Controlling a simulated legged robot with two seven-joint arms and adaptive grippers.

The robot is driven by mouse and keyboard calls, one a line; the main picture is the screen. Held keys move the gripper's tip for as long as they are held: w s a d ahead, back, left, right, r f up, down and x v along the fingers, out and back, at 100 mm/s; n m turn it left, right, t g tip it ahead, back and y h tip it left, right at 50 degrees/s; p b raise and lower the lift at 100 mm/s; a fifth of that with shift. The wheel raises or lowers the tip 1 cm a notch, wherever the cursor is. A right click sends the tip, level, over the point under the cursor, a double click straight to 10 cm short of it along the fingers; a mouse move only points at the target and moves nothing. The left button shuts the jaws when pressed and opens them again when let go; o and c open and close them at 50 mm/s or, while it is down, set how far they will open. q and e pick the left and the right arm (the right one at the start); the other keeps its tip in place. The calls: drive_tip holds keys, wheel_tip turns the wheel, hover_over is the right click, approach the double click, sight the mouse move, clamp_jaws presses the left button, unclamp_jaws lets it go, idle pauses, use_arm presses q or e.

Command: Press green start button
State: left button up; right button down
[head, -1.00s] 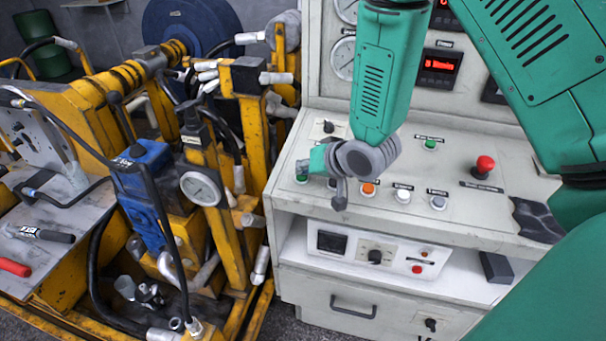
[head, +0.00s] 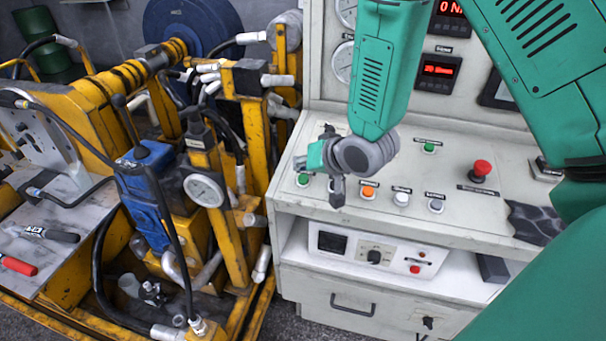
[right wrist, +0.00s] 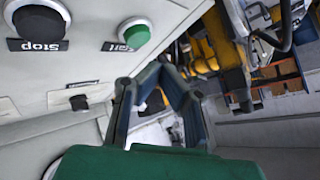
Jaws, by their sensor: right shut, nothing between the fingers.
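My left gripper is not in view.
A dark stop button (right wrist: 40,18) sits beside the start button. The sloping panel also holds an orange button (head: 368,192), white buttons, another green button (head: 429,147) and a red mushroom button (head: 482,170). A yellow hydraulic rig (head: 215,230) stands close on the left.

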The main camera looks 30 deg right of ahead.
drive_tip(key=r+p, duration=0.1)
drive_tip(key=r, duration=0.1)
drive_tip(key=r+p, duration=0.1)
drive_tip(key=r, duration=0.1)
drive_tip(key=shift+s+a+p, duration=0.25)
drive_tip(key=shift+a+p, duration=0.1)
drive_tip(key=shift+a, duration=0.05)
drive_tip(key=shift+d+f, duration=0.1)
idle(0.3)
